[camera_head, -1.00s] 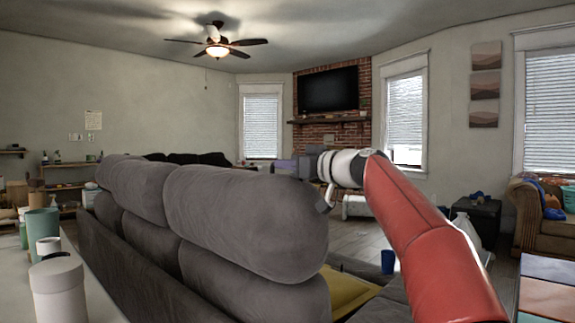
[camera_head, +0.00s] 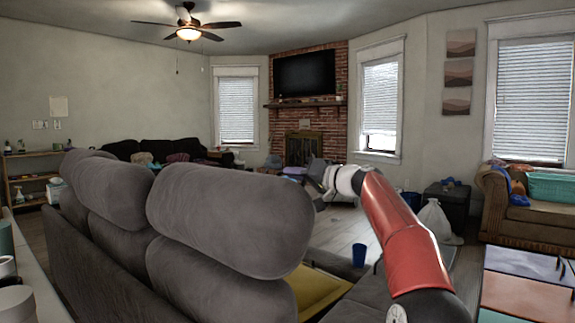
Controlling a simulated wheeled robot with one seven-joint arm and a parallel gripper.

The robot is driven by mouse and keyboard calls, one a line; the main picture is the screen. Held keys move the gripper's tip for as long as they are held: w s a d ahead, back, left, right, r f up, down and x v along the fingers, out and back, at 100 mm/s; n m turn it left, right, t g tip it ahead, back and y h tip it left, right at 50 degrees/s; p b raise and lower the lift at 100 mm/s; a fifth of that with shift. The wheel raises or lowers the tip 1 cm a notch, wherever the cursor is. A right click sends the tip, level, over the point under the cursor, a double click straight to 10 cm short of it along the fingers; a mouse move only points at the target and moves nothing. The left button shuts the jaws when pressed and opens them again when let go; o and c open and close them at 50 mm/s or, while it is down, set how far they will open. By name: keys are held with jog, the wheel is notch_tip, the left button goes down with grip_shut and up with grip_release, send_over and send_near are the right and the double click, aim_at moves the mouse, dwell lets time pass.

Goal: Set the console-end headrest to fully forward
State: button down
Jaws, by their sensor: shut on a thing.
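The grey sofa (camera_head: 110,265), seen from behind, has several padded headrests along its back. The nearest headrest (camera_head: 228,215) stands up above the back cushion, its rounded right end toward my arm. Another headrest (camera_head: 105,195) lies beyond it on the left.
A white tabletop (camera_head: 40,300) with cups runs behind the sofa at the lower left. A yellow cushion (camera_head: 318,290) lies on the seat, with a blue cup (camera_head: 359,255) beyond it. A coloured-top table (camera_head: 525,300) stands at the lower right. Open floor shows between.

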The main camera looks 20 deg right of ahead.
jog(key=shift+w+d+f+m, duration=0.25)
jog(key=shift+w+d+m, duration=0.1)
jog(key=shift+d, duration=0.2)
jog(key=c, duration=1.5)
grip_release()
jog(key=shift+w+d+f, duration=0.1)
jog(key=shift+d, duration=0.05)
jog(key=b+v, duration=0.2)
jog(key=v, duration=0.5)
jog(key=shift+f+b, duration=0.1)
jog(key=shift+b, duration=0.2)
jog(key=shift+s+d, duration=0.2)
jog(key=shift+s, duration=0.15)
